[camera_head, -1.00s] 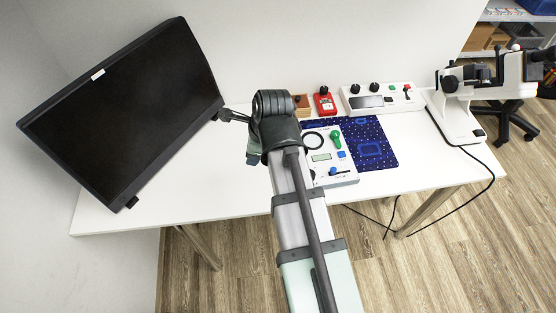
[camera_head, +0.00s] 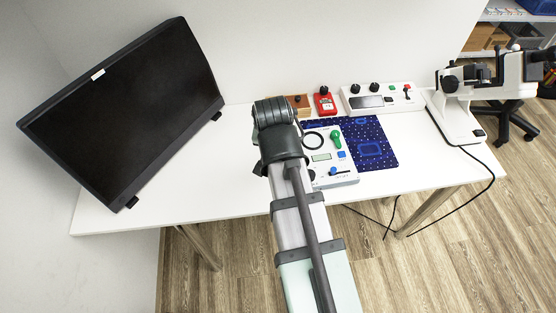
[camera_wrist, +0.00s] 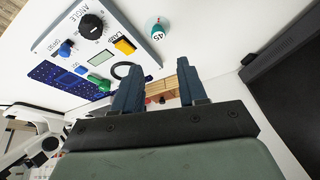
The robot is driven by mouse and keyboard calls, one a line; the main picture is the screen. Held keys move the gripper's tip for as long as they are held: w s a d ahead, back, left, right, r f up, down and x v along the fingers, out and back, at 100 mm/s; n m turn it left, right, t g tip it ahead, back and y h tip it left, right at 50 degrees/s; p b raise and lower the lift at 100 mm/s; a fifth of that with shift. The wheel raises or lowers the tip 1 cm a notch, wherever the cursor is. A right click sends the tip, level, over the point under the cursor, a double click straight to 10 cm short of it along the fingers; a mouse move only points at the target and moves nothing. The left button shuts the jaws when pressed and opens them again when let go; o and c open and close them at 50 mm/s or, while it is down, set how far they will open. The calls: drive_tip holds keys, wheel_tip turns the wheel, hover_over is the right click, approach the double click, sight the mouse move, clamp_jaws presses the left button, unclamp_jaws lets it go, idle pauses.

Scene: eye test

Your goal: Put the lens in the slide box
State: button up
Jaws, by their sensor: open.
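My gripper (camera_wrist: 160,67) is open in the wrist view, with two dark blue fingers apart and nothing between their tips. In the head view my own arm hides the fingers. A black ring (camera_head: 313,140), which looks like the lens, lies by the white control panel; it also shows in the wrist view (camera_wrist: 115,68), left of the fingers. Its middle looks clear. A small brown wooden box (camera_head: 303,101) at the back of the table may be the slide box. It shows partly in the wrist view (camera_wrist: 161,88), beyond and between the fingers.
A white panel (camera_head: 347,173) with knobs stands by a blue patterned mat (camera_head: 385,158). A red device (camera_head: 324,101) and a white console (camera_head: 380,101) stand behind. A round item marked 45 (camera_wrist: 157,28) shows in the wrist view. A monitor (camera_head: 130,110) stands left, a white instrument (camera_head: 455,118) right.

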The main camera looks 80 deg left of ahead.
drive_tip(key=shift+n, duration=0.6)
drive_tip(key=shift+x, duration=6.95)
drive_tip(key=shift+w+d, duration=0.15)
drive_tip(key=shift+w, duration=0.05)
drive_tip(key=shift+c, duration=0.2)
clamp_jaws()
